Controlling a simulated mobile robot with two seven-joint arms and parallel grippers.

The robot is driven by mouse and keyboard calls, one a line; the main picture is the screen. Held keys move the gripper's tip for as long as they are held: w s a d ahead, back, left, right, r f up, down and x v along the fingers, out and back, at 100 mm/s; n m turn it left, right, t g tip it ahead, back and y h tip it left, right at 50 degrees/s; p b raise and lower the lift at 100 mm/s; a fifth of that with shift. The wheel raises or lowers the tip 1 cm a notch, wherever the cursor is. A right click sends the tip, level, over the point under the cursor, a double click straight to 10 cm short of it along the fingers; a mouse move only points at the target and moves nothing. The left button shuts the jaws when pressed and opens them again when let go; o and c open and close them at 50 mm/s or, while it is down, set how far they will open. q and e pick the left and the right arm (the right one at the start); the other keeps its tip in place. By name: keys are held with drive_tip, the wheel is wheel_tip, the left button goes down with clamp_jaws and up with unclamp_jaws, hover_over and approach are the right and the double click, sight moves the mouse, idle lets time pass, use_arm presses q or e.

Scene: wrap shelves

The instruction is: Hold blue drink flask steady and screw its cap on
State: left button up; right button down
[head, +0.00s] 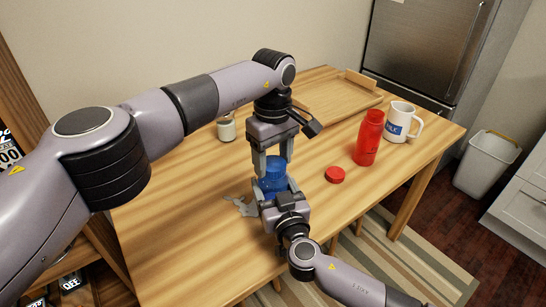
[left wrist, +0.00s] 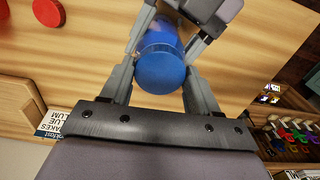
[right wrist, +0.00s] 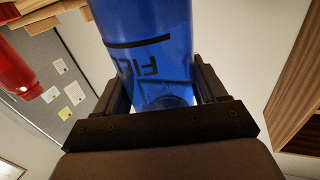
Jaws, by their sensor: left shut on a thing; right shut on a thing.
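The blue flask (head: 271,184) stands upright near the middle of the table, its lower part hidden behind my right gripper (head: 277,188). That gripper is shut around the flask body, which fills the right wrist view (right wrist: 155,45) with dark lettering on it. The blue cap (head: 275,163) is at the top of the flask, between the fingers of my left gripper (head: 273,158), which comes from above. In the left wrist view the round blue cap (left wrist: 160,70) sits between both fingers, in line with the flask. I cannot tell how tightly it is seated.
A red bottle (head: 368,140), a red cap (head: 335,174) and a white mug (head: 400,122) stand to the right. A wooden tray (head: 330,101) lies at the back. A small jar (head: 226,129) is behind left, and grey keys (head: 243,207) lie left of the flask.

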use_arm(q)
drive_tip(key=m, duration=0.3)
drive_tip(key=shift+m, duration=0.4)
drive_tip(key=o, duration=1)
drive_tip(key=shift+r, duration=2.25)
drive_tip(key=shift+c, duration=0.4)
